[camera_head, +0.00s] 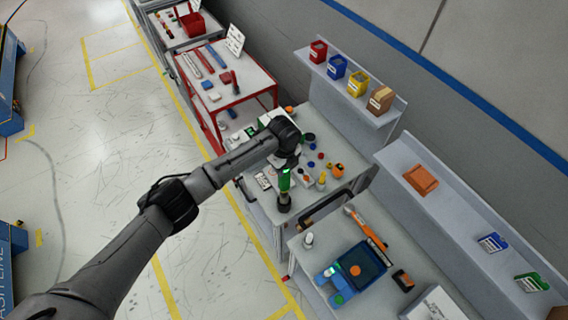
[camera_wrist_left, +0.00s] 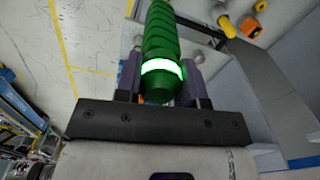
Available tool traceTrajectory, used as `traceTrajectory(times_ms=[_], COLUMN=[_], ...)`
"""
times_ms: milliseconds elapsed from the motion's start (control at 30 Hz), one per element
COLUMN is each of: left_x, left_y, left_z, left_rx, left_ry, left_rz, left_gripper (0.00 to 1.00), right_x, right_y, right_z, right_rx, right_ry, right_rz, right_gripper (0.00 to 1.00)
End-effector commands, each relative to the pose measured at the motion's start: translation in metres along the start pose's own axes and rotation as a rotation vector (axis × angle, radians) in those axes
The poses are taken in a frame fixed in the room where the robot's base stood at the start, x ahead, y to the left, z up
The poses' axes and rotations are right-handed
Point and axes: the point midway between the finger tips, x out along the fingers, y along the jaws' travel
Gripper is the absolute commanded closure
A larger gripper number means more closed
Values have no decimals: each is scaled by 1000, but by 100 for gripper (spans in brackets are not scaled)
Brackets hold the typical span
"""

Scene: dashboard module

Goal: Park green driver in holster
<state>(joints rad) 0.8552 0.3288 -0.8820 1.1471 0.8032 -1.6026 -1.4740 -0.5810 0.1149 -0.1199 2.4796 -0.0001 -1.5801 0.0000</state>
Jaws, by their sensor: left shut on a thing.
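The green driver (camera_head: 285,182) hangs roughly upright below my left gripper (camera_head: 287,164) in the head view, over the near edge of the grey workbench. In the left wrist view, my left gripper (camera_wrist_left: 160,78) is shut on the green driver (camera_wrist_left: 160,45), its dark fingers on both sides of the ribbed body near a glowing band. A dark round piece (camera_head: 284,203) shows directly under the driver; I cannot tell whether it is the holster or the driver's lower end. No holster can be clearly made out. My right gripper is not in view.
Small coloured parts and an orange item (camera_head: 338,170) lie on the workbench to the right of the driver. A blue tray (camera_head: 352,272) and an orange tool (camera_head: 366,232) lie on the nearer bench. A shelf with bins (camera_head: 357,84) stands behind.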

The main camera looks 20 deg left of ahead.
Motion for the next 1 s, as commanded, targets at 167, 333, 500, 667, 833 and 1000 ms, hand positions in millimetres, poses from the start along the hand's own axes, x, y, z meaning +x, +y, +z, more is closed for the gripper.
traceTrajectory(times_ms=[167,333,500,667,833,1000], left_x=[13,24,34,43,49,53], left_y=[-1,0,0,0,-1,-1], left_z=[0,0,0,0,0,0], left_rx=[0,1,0,0,0,0], left_ry=[0,0,-1,-1,0,0], left_rz=[-2,-2,-1,-2,-2,-3], left_gripper=[100,100,100,100,100,100], right_x=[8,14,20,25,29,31], right_y=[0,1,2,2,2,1], right_z=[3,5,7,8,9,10], right_rx=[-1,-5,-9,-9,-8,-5], right_ry=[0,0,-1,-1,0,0], right_rz=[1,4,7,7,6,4], right_gripper=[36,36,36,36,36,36])
